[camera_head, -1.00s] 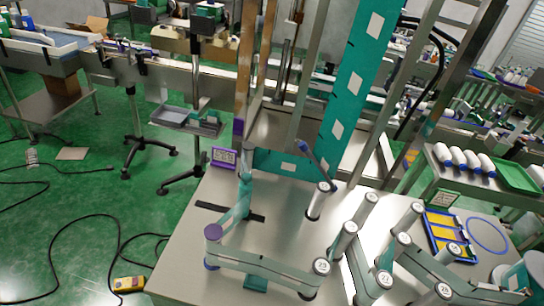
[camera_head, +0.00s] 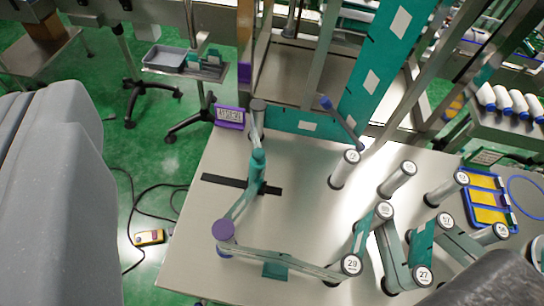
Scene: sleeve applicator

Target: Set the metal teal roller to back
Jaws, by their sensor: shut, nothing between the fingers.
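A teal upright roller (camera_head: 258,166) stands on the steel table, toward the right end of a dark slot-like strip (camera_head: 222,181). A teal-and-clear band (camera_head: 240,206) runs from the purple-topped roller (camera_head: 224,236) at the front left past the teal roller. It continues to a grey-topped roller (camera_head: 258,106) behind it. The band appears to touch the teal roller. Grey parts of my own arm fill the left edge and the lower right corner.
Numbered metal rollers (camera_head: 345,169) stand across the table's (camera_head: 300,220) right half, with the band threaded among several. A purple-framed display (camera_head: 229,117) sits at the back left. A tall teal panel (camera_head: 375,75) rises behind. A yellow device (camera_head: 149,237) lies on the green floor.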

